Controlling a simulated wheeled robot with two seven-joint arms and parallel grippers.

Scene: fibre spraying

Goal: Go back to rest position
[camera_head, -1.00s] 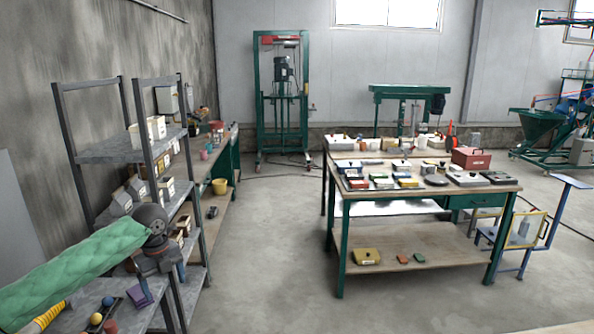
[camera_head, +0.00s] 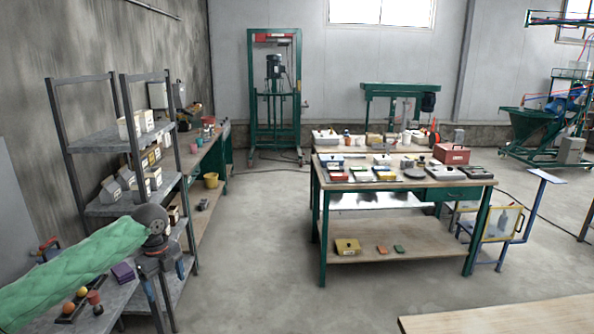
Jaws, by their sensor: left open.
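My left arm comes in from the left in a green quilted sleeve. My left gripper (camera_head: 165,275) is open and empty, its two fingers pointing down in front of the grey metal shelf rack (camera_head: 100,155). It hangs just right of the small items on the low grey shelf. I cannot tell whether it touches the rack. My right gripper is not in view.
A purple block (camera_head: 123,272) and a dark tray (camera_head: 72,312) with coloured balls lie beside my left arm. A green-legged workbench (camera_head: 400,240) stands centre right. A wooden tabletop (camera_head: 500,318) shows at the lower right. The floor (camera_head: 250,240) between is clear.

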